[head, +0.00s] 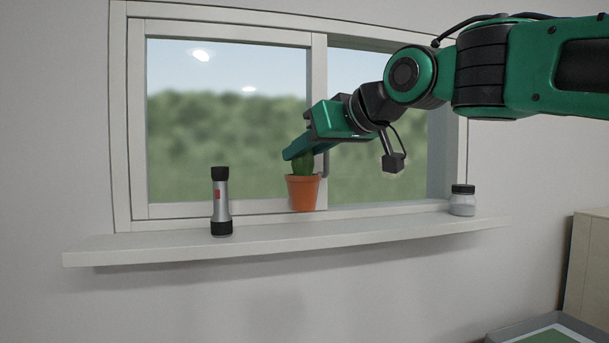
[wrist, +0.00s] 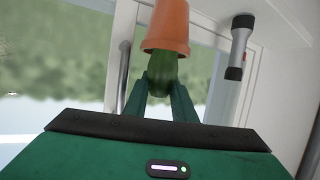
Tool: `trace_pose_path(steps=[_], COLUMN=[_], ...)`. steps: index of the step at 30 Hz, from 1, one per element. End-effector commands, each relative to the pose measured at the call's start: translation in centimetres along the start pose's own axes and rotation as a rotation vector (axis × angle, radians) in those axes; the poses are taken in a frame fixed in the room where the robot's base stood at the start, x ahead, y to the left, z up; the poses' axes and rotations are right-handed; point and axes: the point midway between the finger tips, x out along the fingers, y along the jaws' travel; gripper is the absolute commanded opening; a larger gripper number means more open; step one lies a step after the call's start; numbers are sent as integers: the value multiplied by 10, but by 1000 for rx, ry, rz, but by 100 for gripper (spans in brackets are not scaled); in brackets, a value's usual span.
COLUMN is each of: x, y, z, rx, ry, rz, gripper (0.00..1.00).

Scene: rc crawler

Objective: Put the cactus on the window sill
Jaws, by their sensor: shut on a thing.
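The cactus (head: 303,162) is green and stands upright in an orange pot (head: 303,194) in the head view, in front of the window. The pot's base looks slightly above the window sill (head: 150,246), but I cannot tell for sure whether it touches. My gripper (head: 298,153) is shut on the cactus from above and to the right. In the wrist view the fingers hold the cactus (wrist: 164,70) just by the pot rim (wrist: 167,45). Part of the cactus is hidden by the fingers.
A silver and black flashlight (head: 221,203) stands on the sill left of the pot. A lidded jar (head: 462,200) stands near the sill's right end. The sill is bare between them. A window handle (head: 326,163) is close behind the pot.

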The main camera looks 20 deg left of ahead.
Motion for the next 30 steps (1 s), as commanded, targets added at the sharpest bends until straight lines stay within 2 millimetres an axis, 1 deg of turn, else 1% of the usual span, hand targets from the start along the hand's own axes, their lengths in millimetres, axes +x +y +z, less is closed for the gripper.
trace_pose_path(steps=[6, 9, 20, 21, 22, 23, 30], x=[9, 11, 13, 13, 13, 13, 13], y=[-1, -1, -1, -1, -1, -1, -1], z=[28, 34, 36, 36, 36, 36, 36], rx=[0, -1, -1, -1, -1, -1, -1], ry=[-1, 0, 1, 0, 0, 0, 0], rz=[0, 0, 1, 0, 0, 0, 0], gripper=[0, 0, 0, 33, 40, 42, 42])
